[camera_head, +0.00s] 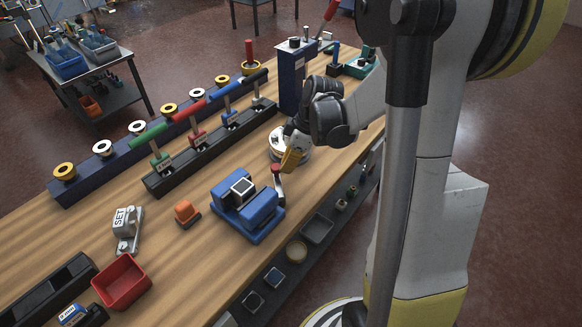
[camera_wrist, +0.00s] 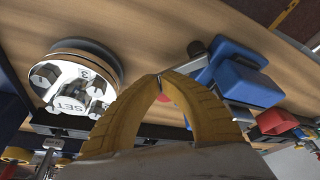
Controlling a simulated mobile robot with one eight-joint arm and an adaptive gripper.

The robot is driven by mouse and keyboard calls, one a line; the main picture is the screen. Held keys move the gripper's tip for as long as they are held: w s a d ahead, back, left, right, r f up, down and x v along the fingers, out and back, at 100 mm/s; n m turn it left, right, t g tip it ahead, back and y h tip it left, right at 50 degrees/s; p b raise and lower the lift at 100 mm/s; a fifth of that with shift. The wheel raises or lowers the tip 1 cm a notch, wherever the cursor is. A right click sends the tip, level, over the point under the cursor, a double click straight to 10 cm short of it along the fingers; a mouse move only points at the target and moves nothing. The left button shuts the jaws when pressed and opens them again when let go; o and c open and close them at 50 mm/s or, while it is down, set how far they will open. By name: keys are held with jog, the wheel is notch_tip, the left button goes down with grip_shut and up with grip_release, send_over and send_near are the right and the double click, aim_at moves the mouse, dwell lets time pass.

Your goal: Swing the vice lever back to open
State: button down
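The blue vice (camera_head: 245,205) stands on the wooden bench near its front edge, with a square dark-topped piece (camera_head: 242,187) between its jaws. Its lever (camera_head: 278,183) stands up at the vice's right side and ends in a red knob (camera_head: 276,168). My gripper (camera_head: 289,163) is just right of the knob, its yellow fingers pointing down. In the wrist view the fingertips (camera_wrist: 159,78) meet, and the red knob (camera_wrist: 163,98) shows through the gap behind them. The blue vice (camera_wrist: 245,80) is to the right. Whether the fingers touch the lever cannot be told.
A dark blue post (camera_head: 291,75) and a rack of coloured handles (camera_head: 205,140) stand behind. An orange piece (camera_head: 186,212) and a red bin (camera_head: 122,282) are to the left.

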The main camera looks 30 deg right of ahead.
aim_at(272, 167)
jog(key=shift+w+a+n+g+y, duration=0.15)
jog(key=shift+w+a+n+g, duration=0.25)
jog(key=shift+n, duration=0.6)
jog(key=shift+w+a+n+g+y, duration=0.2)
jog(key=shift+w+a+n, duration=0.15)
jog(key=shift+a+n, duration=0.45)
jog(key=shift+w+a+n+b, duration=0.15)
jog(key=shift+a+n+b, duration=0.1)
jog(key=shift+n+b, duration=0.05)
jog(key=shift+w+a, duration=0.1)
jog(key=shift+a, duration=0.3)
jog(key=shift+d, duration=0.1)
